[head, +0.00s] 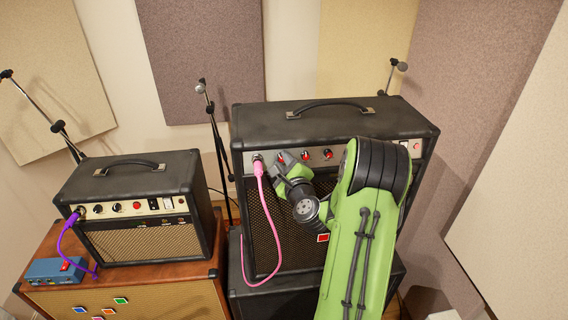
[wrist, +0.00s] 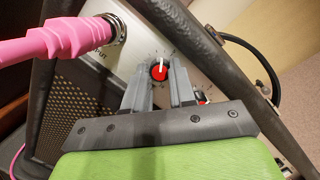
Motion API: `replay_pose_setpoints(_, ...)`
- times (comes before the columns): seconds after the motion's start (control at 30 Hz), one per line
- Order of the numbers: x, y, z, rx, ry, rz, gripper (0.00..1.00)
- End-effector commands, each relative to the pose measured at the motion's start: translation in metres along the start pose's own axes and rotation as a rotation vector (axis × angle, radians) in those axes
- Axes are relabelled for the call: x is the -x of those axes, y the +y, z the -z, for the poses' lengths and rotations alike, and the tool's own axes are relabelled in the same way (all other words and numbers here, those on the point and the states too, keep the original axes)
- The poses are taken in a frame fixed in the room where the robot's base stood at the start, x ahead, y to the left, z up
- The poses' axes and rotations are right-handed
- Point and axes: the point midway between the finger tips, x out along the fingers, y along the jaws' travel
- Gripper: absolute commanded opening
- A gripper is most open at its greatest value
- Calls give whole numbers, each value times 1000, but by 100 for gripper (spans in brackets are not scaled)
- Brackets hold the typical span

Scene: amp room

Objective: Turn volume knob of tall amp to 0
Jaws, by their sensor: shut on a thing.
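The tall amp (head: 330,117) is the large black amp at the centre of the head view, with a row of red knobs on its silver panel. My gripper (head: 284,163) reaches its panel at the left end of that row. In the wrist view, my gripper's two grey fingers (wrist: 160,80) stand on either side of a red knob (wrist: 159,72) with a white pointer. The fingers are shut on this knob. The pointer points roughly up in the wrist view. The knob's label is too small to read. Another red knob (wrist: 203,98) is partly hidden behind the right finger.
A pink cable (head: 261,190) is plugged into the tall amp just left of the gripped knob; its plug (wrist: 70,38) is close in the wrist view. A small amp (head: 135,180) with a purple cable and a blue pedal (head: 55,270) stand at left. Microphone stands (head: 213,125) are behind.

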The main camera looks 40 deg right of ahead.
Motion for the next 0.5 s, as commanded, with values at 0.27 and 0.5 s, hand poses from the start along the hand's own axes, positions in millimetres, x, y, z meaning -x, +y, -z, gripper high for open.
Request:
replay_pose_setpoints(0.27, 0, 2, 0, -1, 1, -4, 0)
replay_pose_setpoints(0.5, 0, 0, 0, -1, 0, -1, 50)
